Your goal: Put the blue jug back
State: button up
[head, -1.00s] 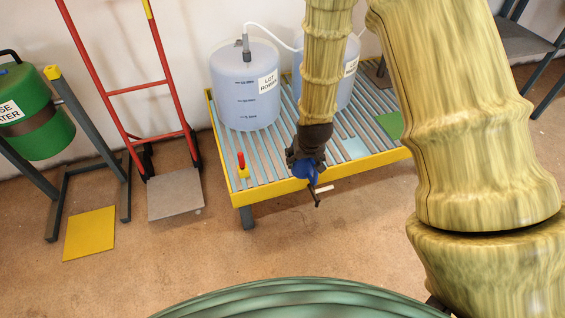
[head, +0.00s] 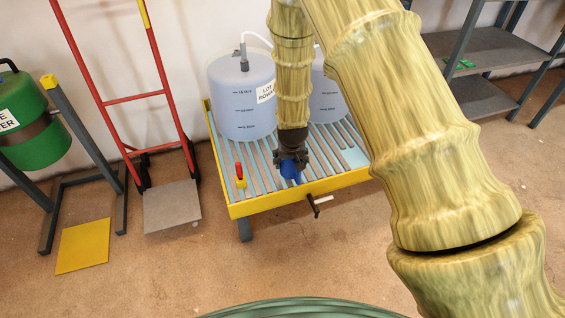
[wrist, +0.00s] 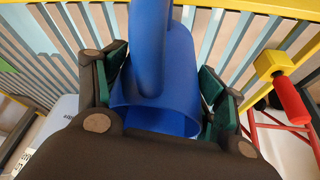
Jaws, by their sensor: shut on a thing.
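The blue jug (head: 291,171) is held by my gripper (head: 290,160) over the front part of a slatted, yellow-framed stand (head: 300,198). In the wrist view the blue jug (wrist: 178,85) fills the middle, with its handle toward the camera. The green-padded fingers of my gripper (wrist: 165,90) press on both sides of it. Slats show beyond the jug. I cannot tell whether the jug touches the stand. My arm hides part of the stand.
Two translucent drums stand at the back of the stand, the left one (head: 243,95) labelled. A red-handled yellow fitting (head: 240,175) is at the front left. A black crank (head: 316,204) sticks out in front. A red hand truck (head: 132,96) stands left.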

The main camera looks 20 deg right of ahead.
jog(key=w, duration=0.1)
jog(key=w+a, duration=0.1)
jog(key=w, duration=0.2)
jog(key=shift+a+f+b, duration=0.2)
jog(key=shift+a+b, duration=0.1)
jog(key=shift+b, duration=0.05)
jog(key=shift+w+a+f, duration=0.15)
jog(key=shift+f, duration=0.1)
notch_tip(320, 180, down, 3)
jog(key=shift+f+b, duration=0.1)
jog(key=shift+b, duration=0.7)
jog(key=o, duration=1.8)
jog(key=shift+c, duration=0.2)
